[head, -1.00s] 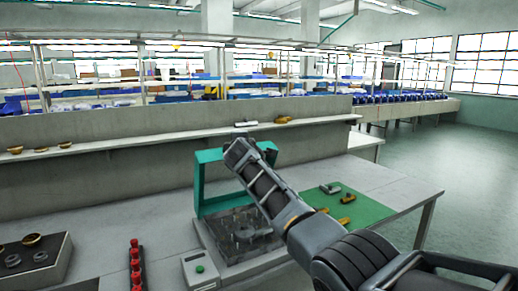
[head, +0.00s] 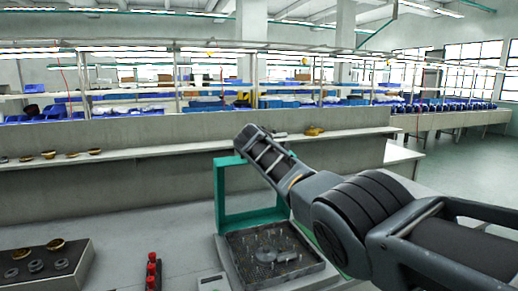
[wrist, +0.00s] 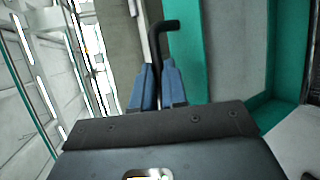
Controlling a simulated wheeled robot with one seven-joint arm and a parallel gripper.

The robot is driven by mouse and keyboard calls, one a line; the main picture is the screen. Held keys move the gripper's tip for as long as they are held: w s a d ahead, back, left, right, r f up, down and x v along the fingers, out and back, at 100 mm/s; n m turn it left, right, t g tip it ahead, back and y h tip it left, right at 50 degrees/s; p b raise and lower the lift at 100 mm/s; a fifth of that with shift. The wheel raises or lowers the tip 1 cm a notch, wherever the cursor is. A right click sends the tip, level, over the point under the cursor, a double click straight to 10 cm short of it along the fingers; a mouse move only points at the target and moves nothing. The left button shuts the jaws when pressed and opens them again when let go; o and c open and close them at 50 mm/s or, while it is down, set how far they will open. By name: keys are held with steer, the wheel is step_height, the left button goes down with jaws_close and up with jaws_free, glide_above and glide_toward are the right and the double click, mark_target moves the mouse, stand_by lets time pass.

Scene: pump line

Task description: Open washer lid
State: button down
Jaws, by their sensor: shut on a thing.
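The washer's teal lid frame (head: 220,190) stands raised, roughly upright, at the back of the washer base (head: 226,262). The base's interior, a dark tray with several pins and a round part, lies open to view. My gripper (wrist: 157,68) is shut on the lid's black handle (wrist: 168,27), its blue fingers on either side of the handle's stem. The teal frame also shows in the wrist view (wrist: 190,50), to the right of the fingers. In the head view my gripper is at the frame's top edge; my arm hides its fingertips and part of the frame.
A dark block with rings and brass parts (head: 45,272) and a row of red parts (head: 152,270) stand on the bench to the left. A shelf (head: 130,152) with several small brass parts runs behind the washer. Bare bench lies left of the lid.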

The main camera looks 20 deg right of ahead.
steer(key=shift+w+r, duration=0.15)
steer(key=shift+r, duration=0.65)
steer(key=c, duration=1.2)
jaws_free()
steer(key=shift+o, duration=0.2)
steer(key=shift+f, duration=0.15)
steer(key=shift+f, duration=0.25)
steer(key=shift+s, duration=0.2)
steer(key=v, duration=0.7)
steer(key=shift+s+r, duration=0.2)
steer(key=shift+s, duration=0.1)
steer(key=shift+a, duration=0.2)
